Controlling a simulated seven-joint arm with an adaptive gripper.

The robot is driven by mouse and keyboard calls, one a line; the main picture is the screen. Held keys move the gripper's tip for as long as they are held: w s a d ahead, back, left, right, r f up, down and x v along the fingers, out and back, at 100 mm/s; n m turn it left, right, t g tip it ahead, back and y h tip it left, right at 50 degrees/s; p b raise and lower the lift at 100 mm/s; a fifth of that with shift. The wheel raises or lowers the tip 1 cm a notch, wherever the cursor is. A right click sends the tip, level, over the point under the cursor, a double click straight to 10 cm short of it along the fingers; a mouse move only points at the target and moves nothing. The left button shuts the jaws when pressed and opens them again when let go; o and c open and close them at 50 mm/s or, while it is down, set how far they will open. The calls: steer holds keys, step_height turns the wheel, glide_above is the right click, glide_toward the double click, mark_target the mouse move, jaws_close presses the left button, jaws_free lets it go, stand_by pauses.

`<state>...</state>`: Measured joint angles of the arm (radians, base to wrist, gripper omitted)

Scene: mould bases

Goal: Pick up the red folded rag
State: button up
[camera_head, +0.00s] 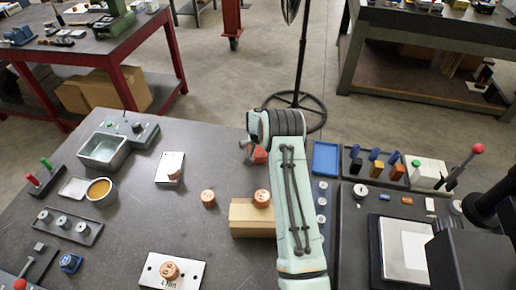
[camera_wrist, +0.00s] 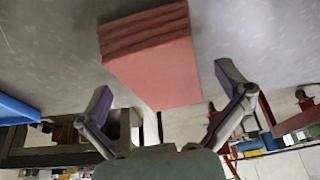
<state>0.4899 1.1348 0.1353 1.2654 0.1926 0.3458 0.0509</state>
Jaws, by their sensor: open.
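The red folded rag (camera_wrist: 155,62) lies on the dark tabletop in the wrist view, with its stacked folds at the top of the picture. In the head view it shows as a small red patch (camera_head: 259,156) near the table's far edge, partly hidden by my arm. My gripper (camera_wrist: 166,84) is open and empty, with one finger on each side of the rag and visible gaps between. In the head view my gripper (camera_head: 248,150) is mostly hidden behind my wrist. Whether the fingers are down at the rag's height I cannot tell.
A blue tray (camera_head: 326,158) lies just right of my arm, and also shows in the wrist view (camera_wrist: 14,110). A cardboard-coloured block (camera_head: 248,222) with an orange round piece (camera_head: 262,198) stands nearer. A white plate (camera_head: 169,168) lies left, with bare tabletop between.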

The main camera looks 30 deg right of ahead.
steer(key=c, duration=1.2)
